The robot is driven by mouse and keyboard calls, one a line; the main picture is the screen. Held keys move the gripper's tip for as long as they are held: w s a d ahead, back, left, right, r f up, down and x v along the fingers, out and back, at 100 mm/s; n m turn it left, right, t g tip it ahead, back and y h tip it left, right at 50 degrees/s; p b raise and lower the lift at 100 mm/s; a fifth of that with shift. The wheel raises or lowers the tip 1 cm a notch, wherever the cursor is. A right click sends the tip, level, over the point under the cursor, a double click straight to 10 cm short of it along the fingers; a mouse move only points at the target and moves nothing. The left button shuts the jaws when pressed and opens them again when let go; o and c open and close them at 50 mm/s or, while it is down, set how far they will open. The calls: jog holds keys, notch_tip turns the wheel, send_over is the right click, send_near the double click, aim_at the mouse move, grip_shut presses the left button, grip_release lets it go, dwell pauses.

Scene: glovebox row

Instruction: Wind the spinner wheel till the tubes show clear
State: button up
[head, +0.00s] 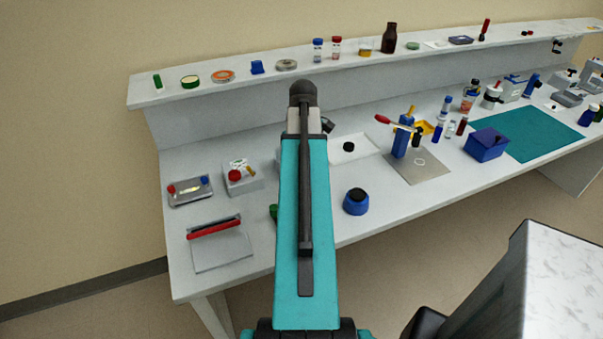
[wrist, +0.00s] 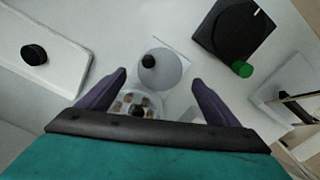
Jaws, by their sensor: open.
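In the wrist view a round grey wheel (wrist: 168,75) with a black knob (wrist: 148,61) lies below and between the fingertips of my gripper (wrist: 158,78). The gripper is open and empty. Just nearer, a round pale holder (wrist: 159,103) shows several brownish tubes (wrist: 128,97) and a dark centre; the gripper body partly hides it. I cannot tell whether the tubes are clear, or whether the wheel and holder are joined. In the head view my arm covers the wheel, the holder and my gripper.
A black device with a green knob (wrist: 242,69) stands to the right in the wrist view. A white plate with a black knob (wrist: 34,54) is at left. In the head view a blue-based pot (head: 356,202) stands right of my arm, and a raised shelf (head: 210,90) runs behind.

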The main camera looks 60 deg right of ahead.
jog(key=shift+f+p, duration=0.3)
jog(key=shift+f, duration=1.5)
jog(key=c, duration=1.1)
jog(key=shift+o, duration=0.2)
jog(key=shift+a+f, duration=0.1)
jog(key=shift+a, duration=0.3)
jog(key=shift+d, duration=0.25)
